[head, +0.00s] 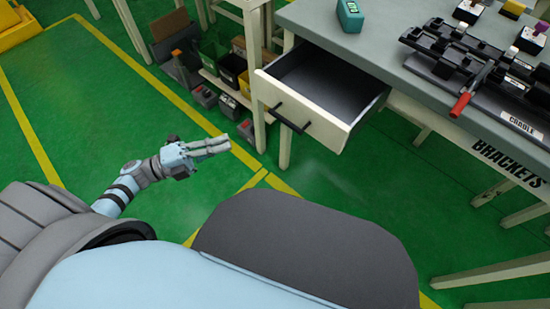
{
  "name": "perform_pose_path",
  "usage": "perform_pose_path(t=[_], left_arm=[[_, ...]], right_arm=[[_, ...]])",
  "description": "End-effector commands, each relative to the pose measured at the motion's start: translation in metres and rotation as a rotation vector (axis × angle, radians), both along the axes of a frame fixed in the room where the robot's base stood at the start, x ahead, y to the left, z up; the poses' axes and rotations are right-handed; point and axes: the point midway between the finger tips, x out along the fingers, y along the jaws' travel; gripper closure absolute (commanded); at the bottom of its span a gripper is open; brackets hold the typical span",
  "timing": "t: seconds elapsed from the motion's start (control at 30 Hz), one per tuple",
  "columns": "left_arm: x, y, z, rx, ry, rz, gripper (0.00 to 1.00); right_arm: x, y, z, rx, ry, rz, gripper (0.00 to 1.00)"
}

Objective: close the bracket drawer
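The drawer (322,125), with a white front and a dark grey interior, stands pulled out from the left part of the workbench. It looks empty where its inside shows. Its dark bar handle (290,118) is on the front panel. The word BRACKETS (510,162) is on the bench's front edge to the right. My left gripper (229,147) is left of the drawer front and lower in the picture, apart from the handle. Its two grey fingers lie close together with nothing between them. My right gripper is not in view.
The grey workbench top (365,58) carries a teal device (350,15), a black cradle fixture with a red-handled lever (463,100), and several small button boxes. Coloured bins (232,68) stand on a low rack behind the drawer. Green floor with yellow lines is clear at left.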

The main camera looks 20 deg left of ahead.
Motion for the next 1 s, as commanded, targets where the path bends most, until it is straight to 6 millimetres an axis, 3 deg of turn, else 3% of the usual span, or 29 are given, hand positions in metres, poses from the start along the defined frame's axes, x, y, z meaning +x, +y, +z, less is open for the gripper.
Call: perform_pose_path(t=[0.03, 0.1, 0.2, 0.67, 0.8, 1.0], left_arm=[[-0.014, -0.010, -0.002, 0.052, -0.092, -0.118, 1.00], [-0.029, -0.019, 0.008, 0.089, -0.168, -0.223, 1.00], [-0.031, -0.029, 0.017, 0.097, -0.190, -0.256, 1.00], [0.005, -0.113, 0.033, 0.089, -0.187, -0.247, 1.00], [0.027, -0.120, 0.036, 0.092, -0.185, -0.247, 1.00], [0.040, -0.125, 0.039, 0.091, -0.182, -0.247, 1.00]], right_arm=[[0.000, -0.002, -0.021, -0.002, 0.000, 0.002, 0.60], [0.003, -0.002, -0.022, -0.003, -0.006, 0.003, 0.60], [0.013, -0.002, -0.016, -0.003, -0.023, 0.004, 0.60], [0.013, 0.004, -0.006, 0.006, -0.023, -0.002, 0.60], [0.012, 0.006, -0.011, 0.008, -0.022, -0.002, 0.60], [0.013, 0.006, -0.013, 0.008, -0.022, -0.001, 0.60]])
